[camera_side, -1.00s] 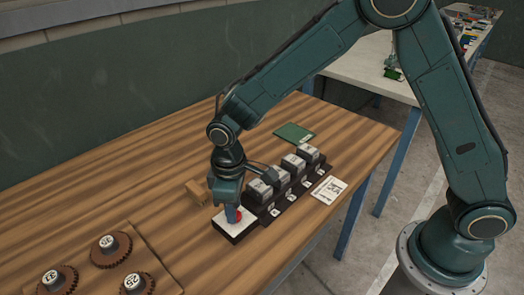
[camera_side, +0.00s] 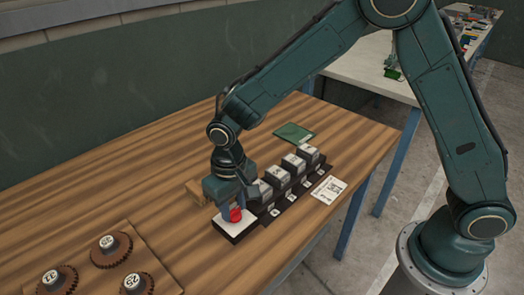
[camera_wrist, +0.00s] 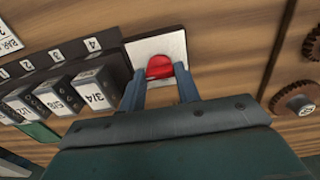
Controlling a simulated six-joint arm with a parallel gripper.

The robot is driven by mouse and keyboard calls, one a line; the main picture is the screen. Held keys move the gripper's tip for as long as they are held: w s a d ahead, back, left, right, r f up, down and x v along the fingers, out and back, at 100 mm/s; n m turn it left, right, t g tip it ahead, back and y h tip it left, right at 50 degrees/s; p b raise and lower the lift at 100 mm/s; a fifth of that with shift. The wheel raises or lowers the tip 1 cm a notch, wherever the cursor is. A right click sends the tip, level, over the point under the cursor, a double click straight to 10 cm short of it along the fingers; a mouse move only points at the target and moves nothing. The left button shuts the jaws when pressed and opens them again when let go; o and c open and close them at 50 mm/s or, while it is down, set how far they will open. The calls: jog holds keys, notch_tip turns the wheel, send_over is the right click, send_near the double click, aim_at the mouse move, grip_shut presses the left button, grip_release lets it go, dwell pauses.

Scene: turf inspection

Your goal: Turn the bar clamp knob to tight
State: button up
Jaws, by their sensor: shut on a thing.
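The red knob (camera_side: 236,215) sits on a white plate with a dark base (camera_side: 243,229) near the table's front edge. In the wrist view the red knob (camera_wrist: 159,66) shows at the top middle, on the white plate (camera_wrist: 143,47). My gripper (camera_side: 229,211) points down over the plate. Its two blue-grey fingers stand on either side of the knob and are shut on it; the gripper also shows in the wrist view (camera_wrist: 160,78). No marks for the knob's setting are legible.
A dark rack (camera_side: 282,205) of several labelled blocks stands close to the plate. A white card (camera_side: 329,190) and a green sheet (camera_side: 293,133) lie beyond. A wooden block (camera_side: 197,193) is behind my gripper. Toothed discs (camera_side: 110,250) on a board occupy the left front.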

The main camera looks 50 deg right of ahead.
aim_at(234, 209)
dwell(0.3)
jog(key=o, duration=1)
jog(key=shift+c, duration=0.2)
jog(key=shift+r, duration=0.1)
notch_tip(234, 209, up, 14)
